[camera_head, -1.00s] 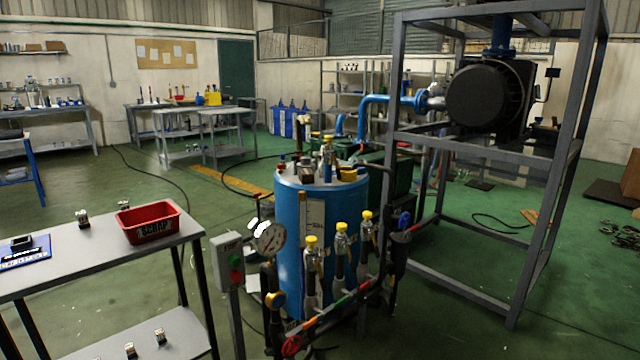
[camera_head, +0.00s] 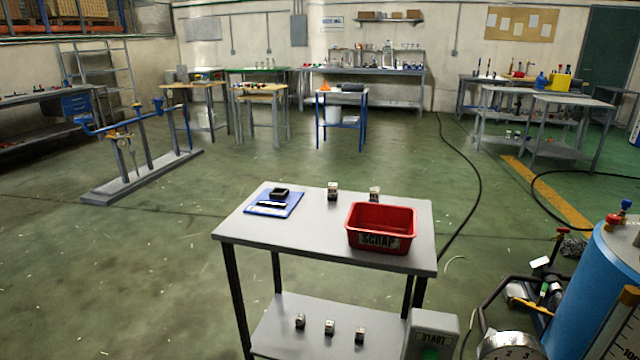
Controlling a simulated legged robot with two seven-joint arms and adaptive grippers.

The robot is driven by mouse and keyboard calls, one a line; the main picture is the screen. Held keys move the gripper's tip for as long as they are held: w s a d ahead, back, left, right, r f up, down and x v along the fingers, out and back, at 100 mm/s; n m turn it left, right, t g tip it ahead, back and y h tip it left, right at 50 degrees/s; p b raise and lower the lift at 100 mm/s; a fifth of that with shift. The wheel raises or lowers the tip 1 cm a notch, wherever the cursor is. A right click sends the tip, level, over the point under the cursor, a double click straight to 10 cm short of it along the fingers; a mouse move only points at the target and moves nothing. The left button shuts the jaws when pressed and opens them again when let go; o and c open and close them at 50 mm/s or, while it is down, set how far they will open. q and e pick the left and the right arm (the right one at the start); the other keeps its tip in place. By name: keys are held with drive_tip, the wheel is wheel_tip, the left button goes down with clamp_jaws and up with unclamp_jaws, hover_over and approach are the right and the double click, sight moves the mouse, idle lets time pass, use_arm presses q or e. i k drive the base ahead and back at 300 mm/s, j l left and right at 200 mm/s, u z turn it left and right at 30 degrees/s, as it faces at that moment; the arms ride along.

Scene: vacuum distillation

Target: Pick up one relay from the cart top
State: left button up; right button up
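The grey cart (camera_head: 300,230) stands in front of me, near the middle of the view. Two small relays stand on its top near the back edge: one relay (camera_head: 333,191) at the middle and another relay (camera_head: 375,194) just behind the red bin. Both look upright, with pale bodies and dark parts. Several more relays (camera_head: 329,327) stand in a row on the lower shelf. Neither of my grippers is in view.
A red bin marked SCRAP (camera_head: 381,229) sits at the cart top's right. A blue mat (camera_head: 273,204) with a dark block lies at its left. A START box (camera_head: 432,335) and a blue tank (camera_head: 597,290) stand at the right. The floor left of the cart is clear.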

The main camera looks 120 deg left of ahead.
sight(374, 193)
drive_tip(key=u, duration=2.4)
drive_tip(key=i+u, duration=0.25)
drive_tip(key=i+j+u, duration=0.1)
drive_tip(key=i+u, duration=0.2)
drive_tip(key=k, duration=0.05)
